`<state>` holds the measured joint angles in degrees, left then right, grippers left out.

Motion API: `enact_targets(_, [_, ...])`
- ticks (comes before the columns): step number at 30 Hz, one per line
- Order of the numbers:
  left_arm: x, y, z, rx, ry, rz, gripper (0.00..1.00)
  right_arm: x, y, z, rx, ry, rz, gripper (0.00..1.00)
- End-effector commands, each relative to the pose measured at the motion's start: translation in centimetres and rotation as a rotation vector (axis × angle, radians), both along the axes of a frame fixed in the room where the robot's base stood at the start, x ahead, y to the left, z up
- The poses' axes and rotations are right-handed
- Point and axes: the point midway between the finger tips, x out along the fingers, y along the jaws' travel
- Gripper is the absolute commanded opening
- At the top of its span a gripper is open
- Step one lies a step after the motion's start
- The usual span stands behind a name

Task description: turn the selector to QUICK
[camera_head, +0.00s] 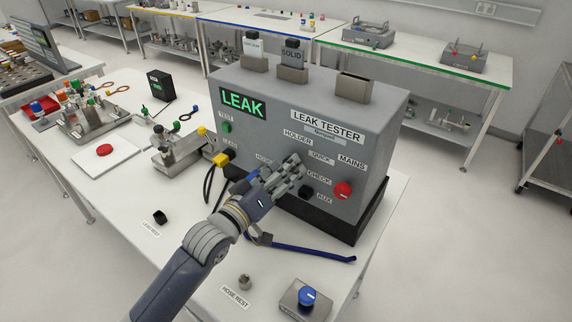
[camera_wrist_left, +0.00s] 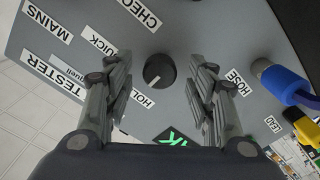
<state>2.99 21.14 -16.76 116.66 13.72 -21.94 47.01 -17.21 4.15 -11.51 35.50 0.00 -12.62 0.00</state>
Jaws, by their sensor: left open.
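The leak tester (camera_head: 352,115) is a grey box with a green LEAK display (camera_head: 243,103). My left gripper (camera_head: 288,175) is at its front face, over the spot among the HOLDER, QUICK and CHECK labels, and hides the selector in the head view. In the left wrist view the selector (camera_wrist_left: 160,70) is a dark round knob with a white pointer line. The line points towards the HOLDER label (camera_wrist_left: 140,97), not the QUICK label (camera_wrist_left: 99,43). The open fingers stand on either side of the knob, with gaps visible. My right gripper is in neither view.
A red MAINS knob (camera_head: 343,190) and black AUX knob (camera_head: 305,192) sit right of my gripper. A yellow connector (camera_head: 221,159) is to its left. A blue hose (camera_head: 310,252) lies below on the table. A blue-topped button box (camera_head: 307,298) stands at the front edge.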

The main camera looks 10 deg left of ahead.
Motion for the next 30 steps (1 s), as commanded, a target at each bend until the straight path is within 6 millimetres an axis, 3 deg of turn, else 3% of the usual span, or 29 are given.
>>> enact_targets(4, [0.86,-0.41,0.07,0.000,-0.001,-0.001,0.51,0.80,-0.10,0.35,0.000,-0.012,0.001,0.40])
enact_targets(13, [1.03,-0.48,-0.03,0.001,0.000,-0.001,0.51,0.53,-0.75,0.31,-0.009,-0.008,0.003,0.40])
enact_targets(14, [1.03,-0.47,-0.03,0.001,0.000,0.000,0.49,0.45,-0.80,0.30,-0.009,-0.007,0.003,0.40])
enact_targets(18, [1.02,-0.47,-0.03,0.001,0.000,0.000,0.17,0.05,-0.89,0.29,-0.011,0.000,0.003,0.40])
enact_targets(20, [1.02,-0.47,-0.03,0.001,0.000,-0.001,0.07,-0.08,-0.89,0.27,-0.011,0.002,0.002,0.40])
enact_targets(30, [1.03,-0.44,0.04,0.026,-0.011,0.000,0.07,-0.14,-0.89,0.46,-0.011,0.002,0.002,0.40])
